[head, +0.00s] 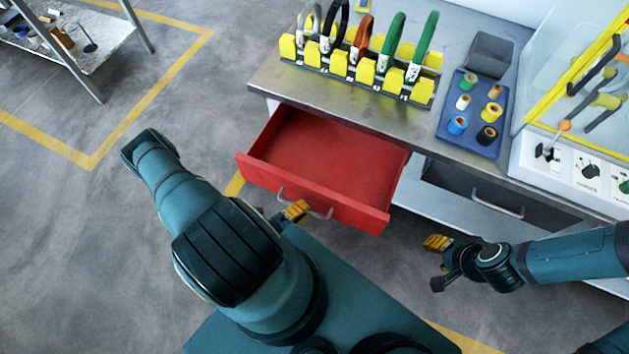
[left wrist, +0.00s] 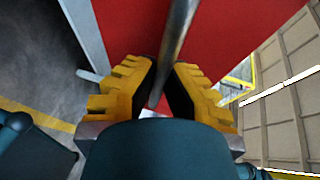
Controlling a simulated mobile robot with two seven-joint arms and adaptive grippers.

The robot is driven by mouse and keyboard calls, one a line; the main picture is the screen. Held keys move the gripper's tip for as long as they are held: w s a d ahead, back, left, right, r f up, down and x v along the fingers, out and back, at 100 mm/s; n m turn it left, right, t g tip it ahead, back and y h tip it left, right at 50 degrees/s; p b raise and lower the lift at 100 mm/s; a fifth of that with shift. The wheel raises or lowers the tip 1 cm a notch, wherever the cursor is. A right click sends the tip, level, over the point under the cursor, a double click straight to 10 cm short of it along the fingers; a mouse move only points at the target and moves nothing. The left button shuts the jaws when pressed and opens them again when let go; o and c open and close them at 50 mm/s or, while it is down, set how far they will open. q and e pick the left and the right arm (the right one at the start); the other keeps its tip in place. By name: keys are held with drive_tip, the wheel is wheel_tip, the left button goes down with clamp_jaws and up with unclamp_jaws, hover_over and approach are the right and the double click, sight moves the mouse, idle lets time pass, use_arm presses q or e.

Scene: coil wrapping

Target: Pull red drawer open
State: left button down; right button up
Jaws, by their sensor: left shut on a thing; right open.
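The red drawer (head: 320,152) stands pulled out from under the metal worktable, and its inside looks empty. A grey bar handle (head: 322,214) runs across its front. My left gripper (head: 298,210) is at the left part of this handle. In the left wrist view the yellow fingers (left wrist: 163,92) are on either side of the handle bar (left wrist: 176,45), shut on it, with the red drawer front (left wrist: 228,35) behind. My right gripper (head: 437,262) is open and empty, to the right of the drawer and below a grey drawer (head: 470,186).
The worktable (head: 283,84) carries a yellow rack (head: 365,72) with several coils, a blue tray (head: 451,140) of spools and a grey bin (head: 489,54). A machine with a control panel (head: 585,172) stands at the right. The floor at left is clear up to a shelf (head: 97,50).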

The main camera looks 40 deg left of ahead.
use_arm(q)
drive_tip(key=s, duration=0.2)
drive_tip(key=s+d, duration=0.1)
drive_tip(key=s, duration=0.2)
drive_tip(key=shift+s+d, duration=0.3)
drive_tip(key=shift+s, duration=0.05)
drive_tip(key=c, duration=1)
unclamp_jaws()
drive_tip(key=shift+a, duration=0.1)
drive_tip(key=v, duration=1.2)
